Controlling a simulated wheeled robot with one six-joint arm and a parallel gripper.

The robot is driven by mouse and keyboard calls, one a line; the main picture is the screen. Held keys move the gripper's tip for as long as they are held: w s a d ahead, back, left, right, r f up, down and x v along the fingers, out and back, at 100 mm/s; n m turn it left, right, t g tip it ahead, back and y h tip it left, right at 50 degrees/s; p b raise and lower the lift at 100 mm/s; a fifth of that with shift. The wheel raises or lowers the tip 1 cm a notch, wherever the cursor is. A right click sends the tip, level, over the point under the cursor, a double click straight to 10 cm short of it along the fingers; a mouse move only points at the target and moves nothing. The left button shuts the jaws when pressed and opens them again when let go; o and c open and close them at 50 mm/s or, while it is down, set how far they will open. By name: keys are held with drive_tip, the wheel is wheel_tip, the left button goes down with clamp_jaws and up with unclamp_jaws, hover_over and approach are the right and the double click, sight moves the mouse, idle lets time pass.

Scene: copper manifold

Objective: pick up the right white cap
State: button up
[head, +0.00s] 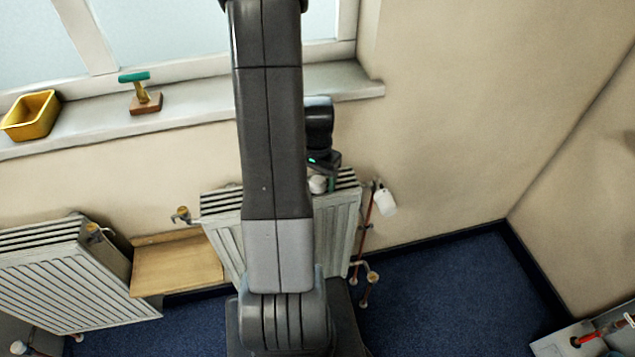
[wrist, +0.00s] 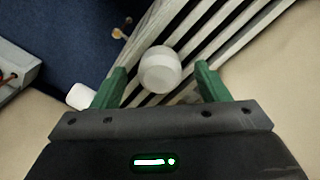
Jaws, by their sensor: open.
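A round white cap (head: 318,184) shows at the top of the middle radiator in the head view, partly hidden by my arm. In the wrist view the white cap (wrist: 160,70) appears between the two green fingers of my gripper (wrist: 160,82), with a gap on each side. My gripper (head: 328,172) is open and holds nothing. I cannot tell how far the fingertips reach down beside the cap. A second white, cylinder-like piece (head: 385,202) is tilted on the pipe at the radiator's right end. It also shows at the left in the wrist view (wrist: 80,95).
The middle radiator (head: 340,225) stands against the wall under the window sill (head: 345,82). A yellow bin (head: 30,116) and a green-handled tool (head: 141,92) are on the sill. A wooden board (head: 178,266) and another radiator (head: 60,275) are at left. Blue floor (head: 455,290) is clear at right.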

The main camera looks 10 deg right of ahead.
drive_tip(key=c, duration=1.1)
drive_tip(key=shift+o, duration=0.2)
drive_tip(key=shift+r, duration=0.1)
